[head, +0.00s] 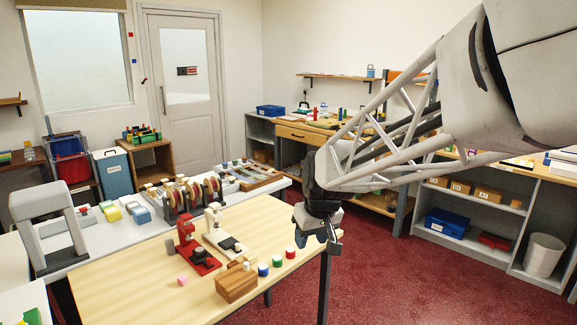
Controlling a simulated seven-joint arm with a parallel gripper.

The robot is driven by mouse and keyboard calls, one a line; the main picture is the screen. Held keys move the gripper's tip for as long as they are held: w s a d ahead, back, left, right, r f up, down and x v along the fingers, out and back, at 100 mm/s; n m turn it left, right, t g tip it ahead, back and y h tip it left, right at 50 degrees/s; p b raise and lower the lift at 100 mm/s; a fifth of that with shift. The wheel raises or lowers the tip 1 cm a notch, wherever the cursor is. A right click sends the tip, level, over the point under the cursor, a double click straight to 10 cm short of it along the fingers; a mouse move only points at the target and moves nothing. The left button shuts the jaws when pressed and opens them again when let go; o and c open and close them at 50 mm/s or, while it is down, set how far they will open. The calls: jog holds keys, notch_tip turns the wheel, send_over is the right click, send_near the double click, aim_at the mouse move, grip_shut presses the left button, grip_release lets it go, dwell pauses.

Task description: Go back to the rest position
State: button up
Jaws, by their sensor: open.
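My gripper (331,243) hangs at the end of my arm, pointing down, just past the right edge of the wooden table (120,275). It is open, and I see nothing between its fingers. It is apart from the small items on the table. A red cylinder (290,253) is the closest of these, to its left. A green-sided (277,261) and a blue-sided cylinder (263,269) stand in line with it, beside a wooden block (236,284).
A red stand (190,250) and a white stand (216,232) stand on the table, with a pink cube (182,281) in front. Behind is a rack of discs (190,193). Grey shelves (480,215) line the right wall. The red floor (400,280) right of the table is clear.

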jog(key=s+d+m, duration=0.1)
jog(key=s+d, duration=0.3)
jog(key=s, duration=0.5)
jog(key=s+d+m+h, duration=0.1)
jog(key=s+d, duration=0.3)
jog(key=s, duration=0.5)
jog(key=s+d+m+h, duration=0.1)
jog(key=s+d+m, duration=0.2)
jog(key=s, duration=0.6)
jog(key=shift+d+f, duration=0.35)
jog(key=shift+d, duration=0.75)
